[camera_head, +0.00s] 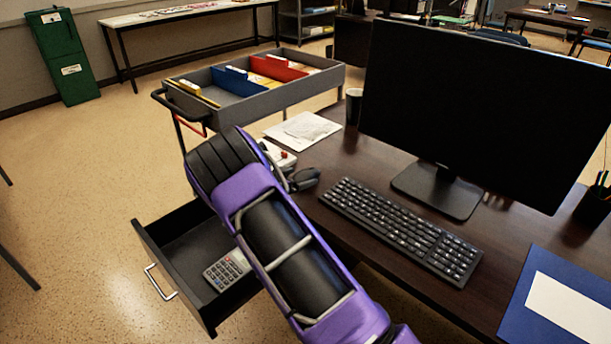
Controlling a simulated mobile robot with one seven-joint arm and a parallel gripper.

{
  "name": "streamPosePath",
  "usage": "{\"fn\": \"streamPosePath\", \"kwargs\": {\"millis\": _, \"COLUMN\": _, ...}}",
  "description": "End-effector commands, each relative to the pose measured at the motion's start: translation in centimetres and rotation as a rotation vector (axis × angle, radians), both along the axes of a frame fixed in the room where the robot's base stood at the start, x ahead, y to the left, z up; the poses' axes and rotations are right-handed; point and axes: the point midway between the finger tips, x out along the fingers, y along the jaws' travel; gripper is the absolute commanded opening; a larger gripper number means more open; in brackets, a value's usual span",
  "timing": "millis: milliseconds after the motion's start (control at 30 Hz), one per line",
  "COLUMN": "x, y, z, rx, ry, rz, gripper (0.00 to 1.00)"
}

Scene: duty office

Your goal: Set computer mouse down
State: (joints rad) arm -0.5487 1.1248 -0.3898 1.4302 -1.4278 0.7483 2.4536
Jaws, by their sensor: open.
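My purple and black arm reaches from the bottom edge up to the left, over the open drawer and the desk's left edge. Past its bend, dark finger-like shapes of my gripper (301,179) show low over the desk's left end, left of the keyboard. The arm hides part of the gripper. My gripper is open. I cannot clearly make out the computer mouse; it may be among these dark shapes or hidden behind the arm.
A black keyboard (400,228) and monitor (480,110) stand to the right. White papers (303,129), a dark cup (354,106) and a pale object with red spots (278,155) are nearby. A grey file trolley (262,107) stands behind.

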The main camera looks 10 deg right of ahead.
Motion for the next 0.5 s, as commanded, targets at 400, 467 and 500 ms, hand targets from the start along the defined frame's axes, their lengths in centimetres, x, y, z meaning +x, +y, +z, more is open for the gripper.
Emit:
{"fn": "streamPosePath", "kwargs": {"millis": 400, "x": -6.3, "y": 7.1, "z": 3.8, "rx": -0.001, "ry": -0.001, "rz": 0.003, "gripper": 1.0}}
{"fn": "streamPosePath", "kwargs": {"millis": 467, "x": -7.0, "y": 7.7, "z": 4.1, "rx": 0.0, "ry": 0.0, "rz": 0.002, "gripper": 1.0}}
{"fn": "streamPosePath", "kwargs": {"millis": 500, "x": -7.4, "y": 8.2, "z": 4.4, "rx": 0.0, "ry": 0.0, "rz": 0.002, "gripper": 1.0}}
